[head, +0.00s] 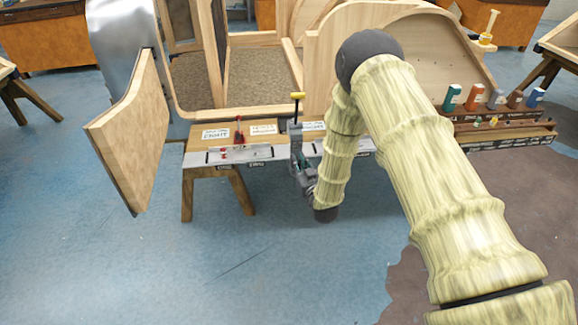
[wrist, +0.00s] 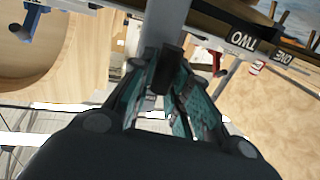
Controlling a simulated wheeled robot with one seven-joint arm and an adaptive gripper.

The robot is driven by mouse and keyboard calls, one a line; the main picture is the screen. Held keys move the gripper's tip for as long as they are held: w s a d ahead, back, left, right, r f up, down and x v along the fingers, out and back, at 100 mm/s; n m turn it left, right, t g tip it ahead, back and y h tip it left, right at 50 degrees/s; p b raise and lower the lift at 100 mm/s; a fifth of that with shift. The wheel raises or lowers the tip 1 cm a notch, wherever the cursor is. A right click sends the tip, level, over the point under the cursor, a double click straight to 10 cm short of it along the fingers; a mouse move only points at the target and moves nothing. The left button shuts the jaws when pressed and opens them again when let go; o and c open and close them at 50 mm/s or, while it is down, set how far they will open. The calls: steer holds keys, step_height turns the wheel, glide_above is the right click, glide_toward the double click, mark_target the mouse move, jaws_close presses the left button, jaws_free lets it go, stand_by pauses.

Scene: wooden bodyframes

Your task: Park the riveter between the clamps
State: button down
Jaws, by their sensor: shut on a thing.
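My gripper (head: 303,172) is at the front edge of the low bench, just right of its left end. It is shut on a grey upright tool (head: 296,136) with a black stem and yellow T-shaped handle; this looks like the riveter. In the wrist view the grey shaft (wrist: 164,30) rises between the fingers (wrist: 168,85). The tool looks upright; whether its foot touches the bench is hidden. A red clamp (head: 239,131) stands on the bench to its left and shows in the wrist view (wrist: 216,62). I cannot make out a second clamp for sure.
The bench (head: 208,143) carries paper labels and edge tags reading ONE and TWO. Several bottles (head: 474,96) stand on its right part. A wooden panel (head: 135,130) juts out at left. The wooden bodyframe (head: 240,115) stands close behind. Open blue floor lies in front.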

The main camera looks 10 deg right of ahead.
stand_by(0.3)
steer(key=c, duration=1.4)
jaws_free()
steer(key=shift+o, duration=0.2)
steer(key=shift+s+d, duration=0.1)
steer(key=shift+s, duration=0.05)
steer(key=s+d, duration=0.2)
steer(key=s, duration=0.9)
steer(key=shift+s, duration=0.25)
steer(key=shift+d, duration=0.1)
